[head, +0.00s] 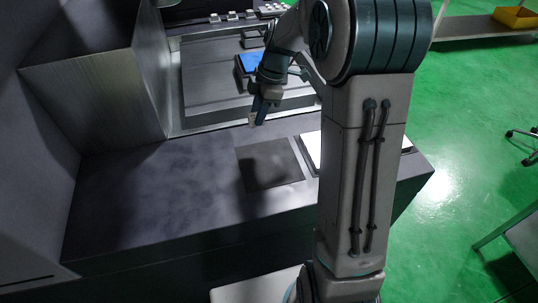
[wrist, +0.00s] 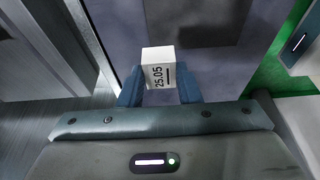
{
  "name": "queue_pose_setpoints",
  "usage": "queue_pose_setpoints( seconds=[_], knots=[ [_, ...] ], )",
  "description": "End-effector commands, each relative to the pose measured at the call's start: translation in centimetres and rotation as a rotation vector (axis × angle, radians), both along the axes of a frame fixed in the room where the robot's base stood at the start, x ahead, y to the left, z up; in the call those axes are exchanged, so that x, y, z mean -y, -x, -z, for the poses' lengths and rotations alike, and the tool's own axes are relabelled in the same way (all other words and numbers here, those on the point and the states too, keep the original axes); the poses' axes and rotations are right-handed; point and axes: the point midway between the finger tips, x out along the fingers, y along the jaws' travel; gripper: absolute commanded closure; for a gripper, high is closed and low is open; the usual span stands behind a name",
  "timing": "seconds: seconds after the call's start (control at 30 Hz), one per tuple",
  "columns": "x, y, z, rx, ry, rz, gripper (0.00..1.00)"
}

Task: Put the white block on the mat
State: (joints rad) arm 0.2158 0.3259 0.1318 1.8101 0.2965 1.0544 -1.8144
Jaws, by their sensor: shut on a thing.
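My gripper (head: 262,110) hangs above the back edge of the dark bench, behind the mat. In the wrist view my gripper (wrist: 159,88) has its two blue fingers closed on the sides of the white block (wrist: 158,56), which bears the marking "25.05". In the head view the block is mostly hidden or too small to make out at the fingertips. The mat (head: 270,164) is a dark grey square lying flat on the bench top. It appears as a dark patch at the top of the wrist view (wrist: 200,20). The block is held apart from the mat.
A white sheet or plate (head: 312,149) lies right of the mat, partly behind my arm. Behind the bench is a grey machine bed (head: 205,85) with a blue piece (head: 248,62) on it. A tall grey housing (head: 95,95) stands at the left. The bench left of the mat is clear.

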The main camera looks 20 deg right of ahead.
Motion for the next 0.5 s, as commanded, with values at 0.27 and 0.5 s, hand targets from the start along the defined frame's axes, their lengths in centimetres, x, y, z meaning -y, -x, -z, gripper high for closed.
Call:
queue_pose_setpoints(
  seconds=[0.27,0.5],
  knots=[
    [0.7,5.2,2.8,-0.005,0.000,0.002,0.98],
    [1.3,9.1,5.3,-0.003,0.000,0.003,0.98]
  ],
)
